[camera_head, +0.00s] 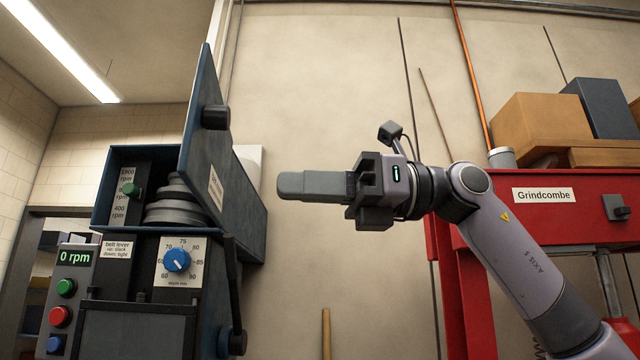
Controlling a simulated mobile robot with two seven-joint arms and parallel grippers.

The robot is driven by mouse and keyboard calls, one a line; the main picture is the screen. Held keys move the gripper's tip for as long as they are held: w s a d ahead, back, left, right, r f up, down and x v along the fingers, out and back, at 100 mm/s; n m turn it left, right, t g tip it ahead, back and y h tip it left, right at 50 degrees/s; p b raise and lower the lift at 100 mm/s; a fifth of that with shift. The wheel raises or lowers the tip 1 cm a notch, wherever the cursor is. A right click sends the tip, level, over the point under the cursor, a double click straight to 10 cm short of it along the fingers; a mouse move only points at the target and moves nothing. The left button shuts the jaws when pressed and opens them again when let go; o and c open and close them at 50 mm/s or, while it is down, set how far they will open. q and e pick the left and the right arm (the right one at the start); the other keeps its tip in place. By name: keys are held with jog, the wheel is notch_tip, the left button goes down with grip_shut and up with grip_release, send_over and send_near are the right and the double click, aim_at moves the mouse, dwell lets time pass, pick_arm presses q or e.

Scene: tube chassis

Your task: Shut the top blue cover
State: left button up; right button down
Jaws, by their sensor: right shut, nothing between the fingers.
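The top blue cover (215,160) stands swung open at the top of a machine on the left. It is a dark blue panel with a black knob (215,117) and a small label. Behind its left edge the open housing (100,205) shows grey stepped pulleys (175,205) and an rpm scale. My right gripper (282,187) is shut and empty, pointing left. In the picture it is to the right of the cover, with a gap of wall between them. My left gripper is not in view.
Below the housing are a blue dial (177,260), a button panel (72,300) and a black lever (234,300). A red Grindcombe press frame (560,210) with boxes (535,125) above it stands right. Bare wall (320,90) lies between.

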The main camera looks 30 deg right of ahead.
aim_at(192, 181)
jog(key=p+x, duration=0.1)
jog(key=x, duration=0.8)
jog(key=shift+a, duration=0.15)
